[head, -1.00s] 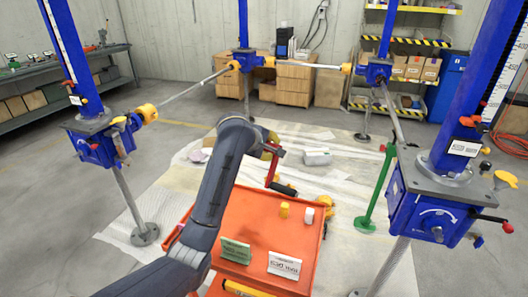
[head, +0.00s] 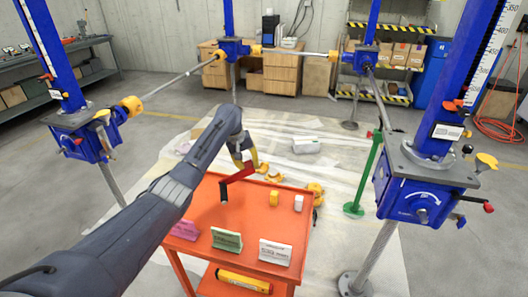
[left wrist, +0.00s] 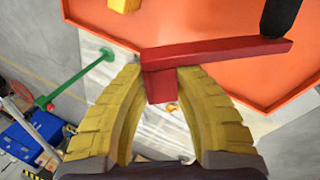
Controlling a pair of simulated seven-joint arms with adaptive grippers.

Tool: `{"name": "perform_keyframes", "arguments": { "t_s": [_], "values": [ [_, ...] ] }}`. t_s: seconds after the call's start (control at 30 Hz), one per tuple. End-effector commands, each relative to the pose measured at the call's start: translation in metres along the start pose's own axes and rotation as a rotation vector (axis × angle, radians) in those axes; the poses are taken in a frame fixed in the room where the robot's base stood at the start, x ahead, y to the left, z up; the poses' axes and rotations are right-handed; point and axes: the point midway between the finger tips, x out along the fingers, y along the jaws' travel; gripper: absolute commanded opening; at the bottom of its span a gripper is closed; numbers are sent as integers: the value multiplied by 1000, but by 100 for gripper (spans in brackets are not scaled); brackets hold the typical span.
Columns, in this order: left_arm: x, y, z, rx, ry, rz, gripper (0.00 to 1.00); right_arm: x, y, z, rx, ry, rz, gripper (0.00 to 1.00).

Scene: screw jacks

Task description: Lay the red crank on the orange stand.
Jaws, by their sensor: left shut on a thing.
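My left gripper (head: 248,160) has yellow fingers and is shut on the red crank (head: 236,178), above the far left part of the orange stand (head: 245,200). In the left wrist view the red crank (left wrist: 215,52) lies across the tips of the yellow fingers (left wrist: 165,85), its squared end between them. Its long arm reaches right to a black handle (left wrist: 281,18). The stand's orange top (left wrist: 200,22) lies beyond the crank. I cannot tell exactly how high the crank is above the top. My right gripper is not in view.
On the stand are a yellow block (head: 274,198), a white block (head: 298,203) and green (head: 227,240), white (head: 275,252) and pink (head: 185,230) signs. Blue jacks stand left (head: 85,135) and right (head: 420,195). A green post (head: 365,175) stands right of it. Bare orange top is left of the blocks.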

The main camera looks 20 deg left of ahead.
Motion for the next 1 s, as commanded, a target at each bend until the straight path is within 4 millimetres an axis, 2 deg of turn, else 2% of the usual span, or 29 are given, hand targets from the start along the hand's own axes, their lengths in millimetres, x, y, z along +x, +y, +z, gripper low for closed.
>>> {"name": "perform_keyframes", "arguments": {
  "t_s": [0.03, 0.17, 0.3, 0.47, 0.67, 1.0],
  "values": [
    [7, -13, 5, 43, -11, -30, 0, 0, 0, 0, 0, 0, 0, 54],
    [24, -41, 21, 181, -41, -112, 0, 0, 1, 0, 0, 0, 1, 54],
    [28, -61, 33, 335, -56, -213, 0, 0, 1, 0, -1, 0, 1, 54],
    [24, -70, 34, 430, -52, -306, 0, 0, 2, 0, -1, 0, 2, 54],
    [29, -71, 35, 442, -43, -361, 0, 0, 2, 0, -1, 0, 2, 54],
    [60, -80, 34, 438, -42, -363, 0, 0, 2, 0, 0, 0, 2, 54]
  ]
}}
